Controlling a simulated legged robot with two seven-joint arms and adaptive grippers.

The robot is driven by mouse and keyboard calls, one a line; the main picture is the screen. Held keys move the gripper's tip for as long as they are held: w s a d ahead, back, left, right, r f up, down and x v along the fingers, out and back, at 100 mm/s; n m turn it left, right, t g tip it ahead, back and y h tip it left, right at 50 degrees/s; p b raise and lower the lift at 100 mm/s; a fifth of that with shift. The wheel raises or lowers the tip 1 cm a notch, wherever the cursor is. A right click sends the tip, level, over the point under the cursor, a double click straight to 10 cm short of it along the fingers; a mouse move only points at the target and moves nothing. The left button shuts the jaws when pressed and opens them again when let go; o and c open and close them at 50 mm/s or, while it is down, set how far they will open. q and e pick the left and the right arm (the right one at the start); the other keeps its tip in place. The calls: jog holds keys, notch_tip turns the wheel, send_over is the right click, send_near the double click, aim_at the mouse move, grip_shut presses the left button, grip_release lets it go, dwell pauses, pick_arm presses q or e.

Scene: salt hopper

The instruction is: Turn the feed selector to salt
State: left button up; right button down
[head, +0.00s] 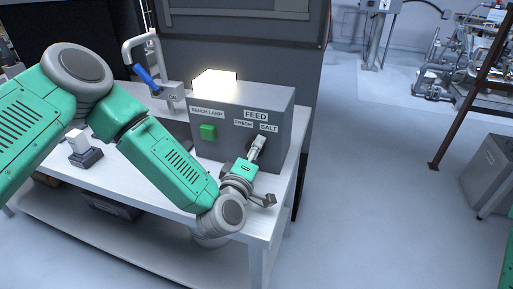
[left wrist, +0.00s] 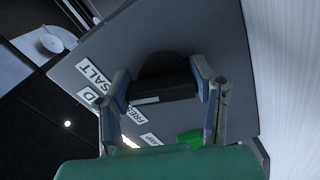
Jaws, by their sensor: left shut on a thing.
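The feed selector (left wrist: 165,75) is a dark knob with a white stripe, on the face of the grey control box (head: 281,106). In the left wrist view the stripe lies toward the left, between the SALT label (left wrist: 95,76) and the FRESH label (left wrist: 136,114). My left gripper (head: 259,145) is at the box face below the FEED labels and hides the knob in the head view. In the left wrist view its two fingers (left wrist: 164,92) are on either side of the knob, shut on it. My right gripper is not in view.
A green button (head: 208,132) sits under the BENCH LAMP label, and a lit lamp (head: 214,82) is on top of the box. A blue-handled valve (head: 146,76) and a small switch block (head: 84,150) are on the white bench (head: 170,207).

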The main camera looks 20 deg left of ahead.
pick_arm(q)
jog(key=shift+s+f+m+p, duration=0.1)
jog(key=shift+f+m+p, duration=0.1)
jog(key=shift+m, duration=0.6)
jog(key=shift+f+m+p, duration=0.15)
jog(key=shift+m+p, duration=0.05)
jog(key=shift+m, duration=0.6)
jog(key=shift+a, duration=0.1)
jog(key=o, duration=1.2)
jog(key=shift+c, duration=0.2)
jog(key=shift+r, duration=0.1)
jog(key=shift+a, duration=0.1)
jog(key=s, duration=1.2)
jog(key=shift+a, duration=0.2)
